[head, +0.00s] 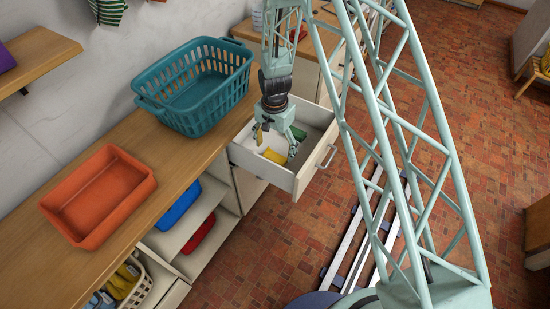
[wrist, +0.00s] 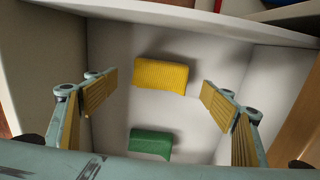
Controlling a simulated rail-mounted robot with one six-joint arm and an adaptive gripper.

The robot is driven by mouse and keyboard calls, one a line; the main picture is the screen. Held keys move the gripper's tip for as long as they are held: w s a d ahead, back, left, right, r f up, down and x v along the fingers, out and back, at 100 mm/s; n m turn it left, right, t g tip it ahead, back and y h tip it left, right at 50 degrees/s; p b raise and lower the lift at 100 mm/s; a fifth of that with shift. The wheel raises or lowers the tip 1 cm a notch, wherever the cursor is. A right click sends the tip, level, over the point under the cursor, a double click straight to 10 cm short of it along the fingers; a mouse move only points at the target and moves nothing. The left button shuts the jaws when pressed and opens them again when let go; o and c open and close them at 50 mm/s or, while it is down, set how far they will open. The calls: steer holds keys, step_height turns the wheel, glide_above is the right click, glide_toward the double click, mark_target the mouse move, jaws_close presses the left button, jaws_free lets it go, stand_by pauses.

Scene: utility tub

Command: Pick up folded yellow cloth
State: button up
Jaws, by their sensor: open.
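The folded yellow cloth (wrist: 161,76) lies flat on the white floor of an open drawer (head: 245,160). In the head view the cloth (head: 274,156) shows just below my gripper (head: 277,142). My gripper is open and empty, pointing down into the drawer. In the wrist view the cloth lies between and a little beyond the two fingers (wrist: 158,95), with no finger seen touching it. A green folded cloth (wrist: 150,143) lies in the same drawer, apart from the yellow one and nearer the bottom of the wrist view.
The drawer's walls stand close around my gripper. A teal basket (head: 155,104) and an orange tub (head: 84,236) stand on the wooden counter (head: 163,160). Blue (head: 179,205) and red (head: 199,234) items sit on shelves below. A wicker basket (head: 139,293) holds several yellow and blue things.

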mark_target(275, 154)
steer(key=shift+w+f+b, duration=0.1)
steer(key=shift+f+b, duration=0.35)
steer(key=shift+f, duration=2.05)
steer(key=shift+c, duration=0.7)
steer(key=c, duration=0.8)
